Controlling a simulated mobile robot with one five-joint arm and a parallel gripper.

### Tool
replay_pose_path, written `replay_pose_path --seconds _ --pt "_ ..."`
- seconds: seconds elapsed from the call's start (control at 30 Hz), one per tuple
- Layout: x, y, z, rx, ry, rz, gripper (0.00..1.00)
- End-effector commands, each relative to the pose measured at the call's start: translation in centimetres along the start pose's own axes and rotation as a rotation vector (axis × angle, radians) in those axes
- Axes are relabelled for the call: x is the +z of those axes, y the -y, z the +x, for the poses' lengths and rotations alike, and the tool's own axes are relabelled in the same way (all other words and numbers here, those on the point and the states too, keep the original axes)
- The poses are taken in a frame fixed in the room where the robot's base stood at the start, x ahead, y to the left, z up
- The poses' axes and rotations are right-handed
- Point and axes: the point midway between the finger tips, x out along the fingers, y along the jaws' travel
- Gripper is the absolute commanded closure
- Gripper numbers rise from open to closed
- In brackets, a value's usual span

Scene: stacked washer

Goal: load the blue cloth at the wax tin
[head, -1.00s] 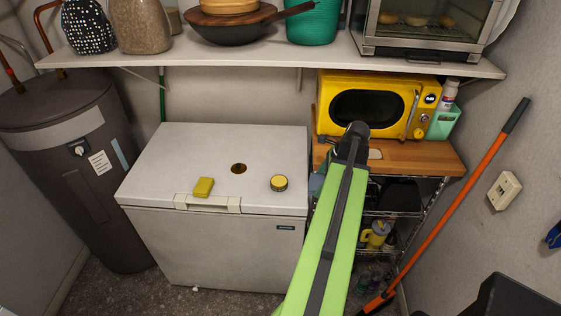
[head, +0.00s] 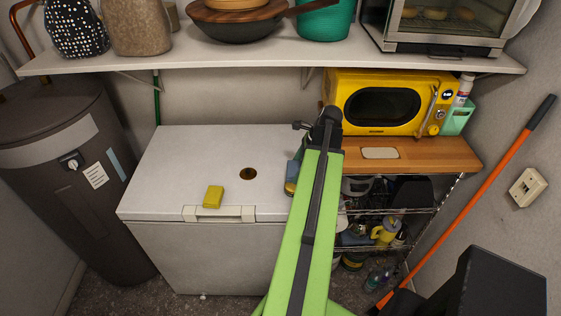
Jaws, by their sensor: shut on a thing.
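The blue cloth (head: 292,172) shows as a small blue-grey patch at the left edge of my green arm, above the right part of the white chest freezer lid. My gripper (head: 301,155) is mostly hidden behind my arm; it is shut on the cloth. A sliver of yellow (head: 290,188), seemingly the wax tin's lid, shows just below the cloth. The rest of the tin is hidden by my arm. I cannot tell whether the cloth touches the tin.
A yellow sponge (head: 213,197) lies near the front of the freezer lid (head: 180,170), with a round brown spot (head: 248,174) behind it. A yellow microwave (head: 390,102) stands on a wooden top at right. A white shelf (head: 240,58) runs above. The lid's left side is clear.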

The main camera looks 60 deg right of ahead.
Motion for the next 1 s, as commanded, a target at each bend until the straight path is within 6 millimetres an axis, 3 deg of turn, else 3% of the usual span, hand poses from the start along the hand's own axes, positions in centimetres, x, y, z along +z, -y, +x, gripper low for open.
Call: replay_pose_path --seconds 0.27,0.73,1.0 --pt "0.3 0.1 0.6 0.003 0.0 -0.008 0.5" --pt "-1.2 0.0 5.6 0.007 0.0 -0.016 0.5" --pt "-1.3 -0.1 6.0 0.007 0.0 -0.017 0.5"
